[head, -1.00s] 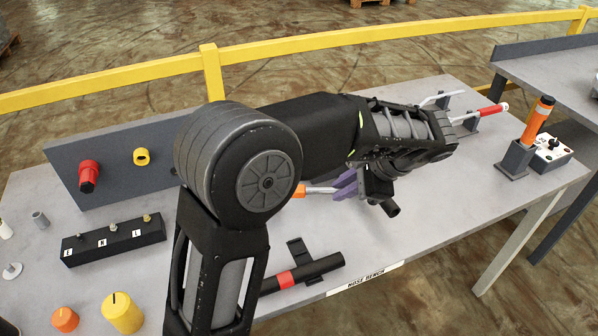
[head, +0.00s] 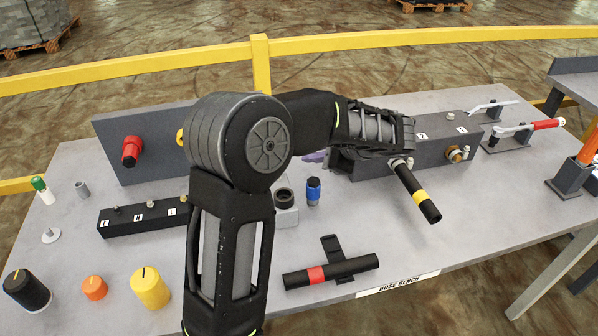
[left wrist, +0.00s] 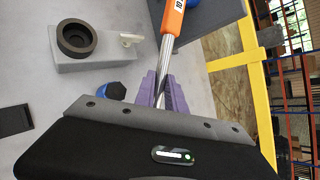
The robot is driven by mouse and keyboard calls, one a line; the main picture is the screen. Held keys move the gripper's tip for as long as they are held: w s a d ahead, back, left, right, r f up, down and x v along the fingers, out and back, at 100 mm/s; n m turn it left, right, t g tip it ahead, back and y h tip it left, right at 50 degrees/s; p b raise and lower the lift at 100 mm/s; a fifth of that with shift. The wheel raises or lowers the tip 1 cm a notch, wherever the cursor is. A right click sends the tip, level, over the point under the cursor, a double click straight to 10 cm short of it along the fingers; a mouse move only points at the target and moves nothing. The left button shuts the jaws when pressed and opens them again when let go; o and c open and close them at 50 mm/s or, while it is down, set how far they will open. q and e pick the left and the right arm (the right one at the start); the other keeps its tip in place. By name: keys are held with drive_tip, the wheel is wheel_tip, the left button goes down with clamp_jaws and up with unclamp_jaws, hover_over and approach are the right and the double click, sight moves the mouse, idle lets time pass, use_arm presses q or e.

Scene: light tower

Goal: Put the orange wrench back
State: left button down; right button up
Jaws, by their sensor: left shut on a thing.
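My left gripper (left wrist: 162,92) has purple fingers and is shut on the orange wrench (left wrist: 173,17) by its silver shaft. In the left wrist view, its orange handle runs out of the top of the picture. In the head view, only a bit of purple of my left gripper (head: 315,156) shows behind my arm, above the bench (head: 440,225), and the wrench is hidden. A red-handled wrench (head: 533,128) and a pale grey wrench (head: 490,108) rest on dark supports at the bench's right. My right gripper is not in view.
A grey block (head: 440,148) with a yellow-banded black hose (head: 418,194) stands beside my forearm. A red-banded hose (head: 330,272) lies in front. A yellow rail (head: 420,38) runs behind.

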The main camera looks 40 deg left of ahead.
use_arm(q)
drive_tip(key=a+f, duration=0.1)
drive_tip(key=f, duration=0.1)
drive_tip(key=a+f, duration=0.1)
drive_tip(key=f, duration=0.1)
drive_tip(key=shift+a, duration=0.35)
drive_tip(key=shift+w, duration=0.1)
drive_tip(key=shift+f, duration=0.25)
drive_tip(key=a+h+p, duration=0.2)
drive_tip(key=h+p, duration=0.1)
drive_tip(key=p, duration=0.1)
drive_tip(key=shift+a, duration=0.2)
drive_tip(key=f, duration=0.3)
drive_tip(key=shift+d+f+h, duration=0.15)
drive_tip(key=shift+d+h, duration=0.1)
drive_tip(key=shift+h, duration=0.05)
drive_tip(key=shift+w+f, duration=0.1)
drive_tip(key=shift+f, duration=0.1)
